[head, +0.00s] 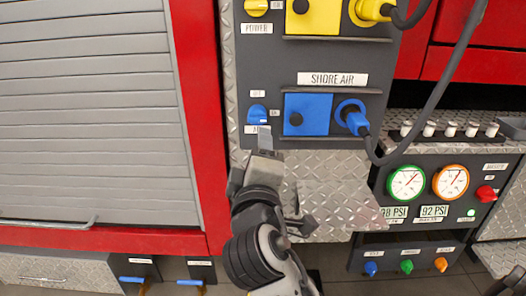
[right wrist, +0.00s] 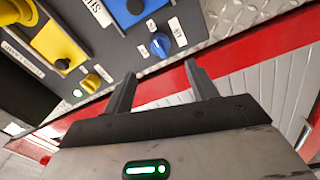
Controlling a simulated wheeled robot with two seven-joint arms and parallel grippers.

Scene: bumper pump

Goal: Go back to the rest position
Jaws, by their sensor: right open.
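My right gripper (head: 265,132) comes up from the bottom of the head view, in front of the lower part of the SHORE AIR panel (head: 376,81). Its tip is just below a small blue knob (head: 257,112) and partly covers the label under it. In the right wrist view, my right gripper (right wrist: 160,72) has its two fingers apart with nothing between them. The blue knob (right wrist: 160,45) lies beyond the fingertips, outside the jaws. My left gripper is in neither view.
A blue socket block (head: 312,108) has a blue plug (head: 352,116) with a dark cable (head: 432,98). A yellow block (head: 318,14) is above. A gauge panel (head: 430,226) stands at right. A grey roller shutter (head: 90,110) fills the left, beside a red frame (head: 200,110).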

